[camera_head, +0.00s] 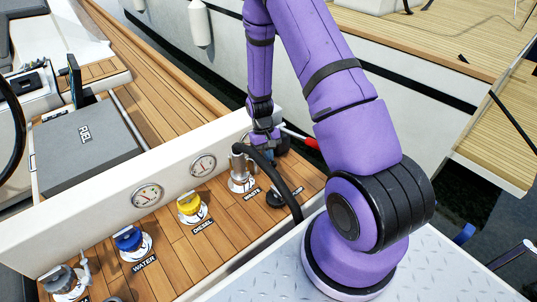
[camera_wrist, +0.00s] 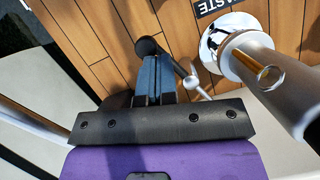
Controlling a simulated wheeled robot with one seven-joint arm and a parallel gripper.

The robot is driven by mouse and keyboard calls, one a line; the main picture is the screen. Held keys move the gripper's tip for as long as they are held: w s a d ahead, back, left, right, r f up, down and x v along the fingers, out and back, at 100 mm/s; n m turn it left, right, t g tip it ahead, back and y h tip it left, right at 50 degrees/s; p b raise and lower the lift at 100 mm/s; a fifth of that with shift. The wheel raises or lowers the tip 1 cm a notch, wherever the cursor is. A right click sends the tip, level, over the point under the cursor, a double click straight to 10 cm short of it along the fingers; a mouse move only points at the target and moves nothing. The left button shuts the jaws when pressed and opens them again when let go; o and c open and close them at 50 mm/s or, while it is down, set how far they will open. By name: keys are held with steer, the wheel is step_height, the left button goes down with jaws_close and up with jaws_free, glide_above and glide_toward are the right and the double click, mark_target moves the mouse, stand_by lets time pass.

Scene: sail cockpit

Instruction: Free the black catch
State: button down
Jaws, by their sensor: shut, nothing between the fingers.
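My gripper (camera_head: 266,138) is low over the deck by the silver coupling (camera_head: 241,170) on the WASTE fitting. In the wrist view, my gripper (camera_wrist: 157,62) has its blue-grey fingers together, with nothing seen between them. A black round-ended piece (camera_wrist: 147,46), possibly the black catch, shows just beyond the fingertips. A dark bar runs from it toward a pale metal part (camera_wrist: 191,82) beside the fingers. I cannot tell whether the fingers touch it. The silver coupling (camera_wrist: 295,95) stands to the right in the wrist view.
A black hose (camera_head: 285,185) curves from the coupling across the deck. A red-ended lever (camera_head: 302,138) sticks out behind my gripper. The yellow DIESEL cap (camera_head: 189,204) and blue WATER cap (camera_head: 128,238) lie to the left. A white coaming with gauges (camera_head: 203,164) runs behind them.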

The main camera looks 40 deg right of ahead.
steer(key=shift+s+a+m+y, duration=0.15)
steer(key=shift+a+m+y, duration=0.15)
steer(key=shift+m, duration=0.4)
steer(key=shift+w+a, duration=0.2)
steer(key=shift+w, duration=0.55)
steer(key=shift+r, duration=0.1)
steer(key=a+v, duration=0.1)
steer(key=v, duration=0.8)
steer(key=shift+w+d+r, duration=0.15)
steer(key=shift+d+r, duration=0.05)
steer(key=shift+r, duration=0.2)
